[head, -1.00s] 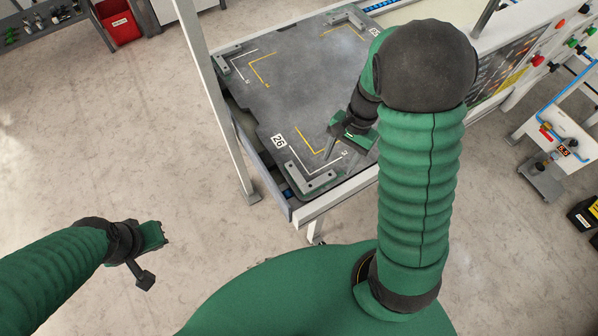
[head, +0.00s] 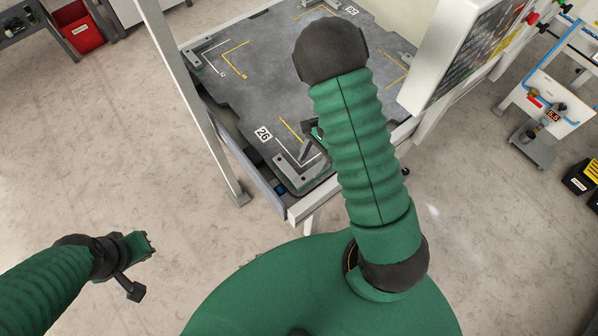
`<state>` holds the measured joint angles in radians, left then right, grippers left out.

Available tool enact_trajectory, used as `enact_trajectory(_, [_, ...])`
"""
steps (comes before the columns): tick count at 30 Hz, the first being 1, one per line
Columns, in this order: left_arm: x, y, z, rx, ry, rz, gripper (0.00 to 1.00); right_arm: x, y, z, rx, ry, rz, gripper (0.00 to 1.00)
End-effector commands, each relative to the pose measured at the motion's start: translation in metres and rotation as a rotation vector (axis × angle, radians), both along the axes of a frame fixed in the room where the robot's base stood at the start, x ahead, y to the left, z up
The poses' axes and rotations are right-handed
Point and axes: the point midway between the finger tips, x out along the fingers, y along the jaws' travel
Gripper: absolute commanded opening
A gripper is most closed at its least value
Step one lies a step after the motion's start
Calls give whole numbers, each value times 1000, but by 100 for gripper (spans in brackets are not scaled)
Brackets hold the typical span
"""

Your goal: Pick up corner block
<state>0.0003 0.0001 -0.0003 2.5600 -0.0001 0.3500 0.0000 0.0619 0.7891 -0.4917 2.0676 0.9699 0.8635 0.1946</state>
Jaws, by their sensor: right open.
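A grey L-shaped corner block (head: 295,179) lies at the near corner of the dark metal plate (head: 245,85), beside the label 26 and a white corner line. My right gripper (head: 306,148) is open, just above and behind this block, with a finger pointing down toward it. The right forearm hides part of the gripper and the right part of the plate, so I cannot tell whether a finger touches the block. My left gripper (head: 139,268) hangs over the floor at the lower left, away from the plate.
Another corner block (head: 191,63) sits at the plate's left far corner. A white upright post (head: 190,105) stands at the table's left side. A tilted control panel (head: 462,50) is right of the plate.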

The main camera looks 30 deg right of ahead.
Motion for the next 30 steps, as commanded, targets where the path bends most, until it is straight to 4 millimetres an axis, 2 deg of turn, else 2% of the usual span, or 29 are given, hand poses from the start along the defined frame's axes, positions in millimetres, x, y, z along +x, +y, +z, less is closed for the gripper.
enact_trajectory(6, [0,0,-12,0,0,-1,0,-8,11,-39,1,4,2,53])
enact_trajectory(9, [0,0,-12,0,0,-1,0,-8,15,-46,0,1,2,53])
enact_trajectory(15, [0,0,-12,0,0,-1,0,-7,16,-46,0,1,1,53])
enact_trajectory(27, [0,0,-12,0,0,-1,0,-7,15,-46,0,0,0,2])
enact_trajectory(30, [0,0,-12,0,0,-1,0,-7,15,-46,0,0,0,0])
